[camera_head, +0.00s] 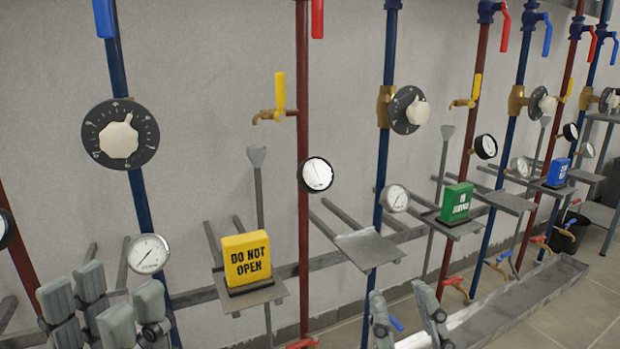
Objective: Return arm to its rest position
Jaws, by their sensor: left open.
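My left gripper (103,300) is at the bottom left, in front of the pipes. Its grey fingers point up and are spread apart, with nothing between them. My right gripper (405,312) is at the bottom centre. Its two grey fingers stand apart and empty, with the floor and a blue valve handle showing between them. Both grippers are cut off by the lower edge. Neither arm's upper links show.
A yellow "DO NOT OPEN" sign (247,259), a green sign (456,203) and a blue sign (558,172) stand on small shelves. An empty shelf (368,249) is between. Red and blue pipes with dials (120,135), gauges and valves line the wall. Open floor (575,308) lies right.

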